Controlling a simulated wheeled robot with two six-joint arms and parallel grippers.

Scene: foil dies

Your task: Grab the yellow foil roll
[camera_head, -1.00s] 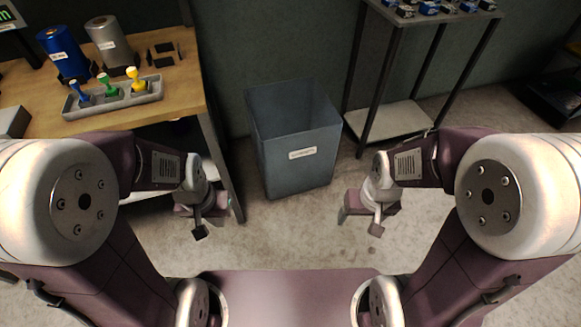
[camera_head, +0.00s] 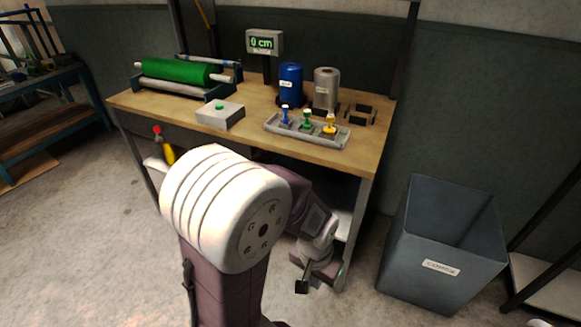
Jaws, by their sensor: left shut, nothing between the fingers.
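I see no clear yellow foil roll. A small yellow piece (camera_head: 169,154) shows at the table's front left, below a red knob (camera_head: 157,130); I cannot tell whether it is a roll or part of a handle. A blue roll (camera_head: 290,86) and a silver roll (camera_head: 326,90) stand upright on the table. A green roll (camera_head: 175,72) lies in a roller stand at the back left. My left gripper (camera_head: 303,286) is shut and empty, low in front of the table's right leg, apart from the rolls. My right gripper is out of view.
Floor is open at left.

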